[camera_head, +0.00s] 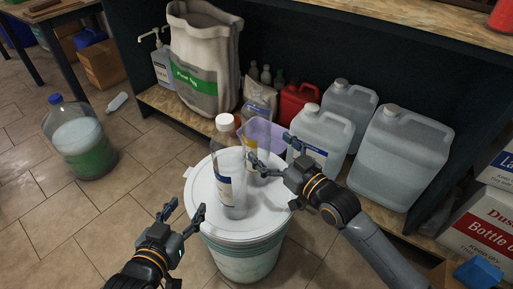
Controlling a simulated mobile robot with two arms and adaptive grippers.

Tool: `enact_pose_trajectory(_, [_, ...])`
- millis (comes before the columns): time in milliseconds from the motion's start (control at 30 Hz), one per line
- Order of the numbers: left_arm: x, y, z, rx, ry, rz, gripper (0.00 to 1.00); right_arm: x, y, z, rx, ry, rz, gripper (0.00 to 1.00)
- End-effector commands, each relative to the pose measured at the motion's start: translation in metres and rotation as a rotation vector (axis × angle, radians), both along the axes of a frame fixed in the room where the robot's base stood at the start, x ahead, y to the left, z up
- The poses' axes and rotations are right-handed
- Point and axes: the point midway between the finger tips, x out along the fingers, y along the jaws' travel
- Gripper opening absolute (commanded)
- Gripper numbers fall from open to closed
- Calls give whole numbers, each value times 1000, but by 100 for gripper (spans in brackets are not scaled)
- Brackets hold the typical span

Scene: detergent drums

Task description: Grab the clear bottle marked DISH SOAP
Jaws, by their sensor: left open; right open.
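A clear bottle (232,190) with a white cap stands upright on the white lid of a drum (206,218). Its blue and white label faces partly away, and I cannot read the words. A second clear container (256,145) with a yellowish label stands just behind it to the right, partly hidden by my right gripper. My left gripper (183,213) is open and empty, in front of and to the left of the bottle, apart from it. My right gripper (270,155) is open, right of the bottle and close in front of the second container; I cannot tell whether it touches either.
A low shelf behind holds a flour bag (200,65), a red jug (297,103) and several whitish jugs (402,155). A large jug with green liquid (78,140) stands on the tiled floor at left. Boxes (485,220) stack at right. The floor at left front is clear.

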Motion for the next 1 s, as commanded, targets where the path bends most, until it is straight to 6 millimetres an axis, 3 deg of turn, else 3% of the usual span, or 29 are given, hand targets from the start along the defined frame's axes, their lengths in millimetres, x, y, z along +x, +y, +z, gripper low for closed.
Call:
enact_pose_trajectory(167, [6, -3, 11, -17, -70, -4, 53, 7, 6, -2, 1, 1, 0, 95])
enact_pose_trajectory(533, [18, -15, 68, -96, -382, -25, 53, 35, 32, -3, 1, -1, -1, 95])
enact_pose_trajectory(900, [18, -16, 78, -108, -431, -27, 53, 40, 35, -2, -1, 1, -1, 95])
enact_pose_trajectory(1000, [18, -16, 78, -108, -430, -27, 53, 40, 35, -3, -1, 1, -1, 75])
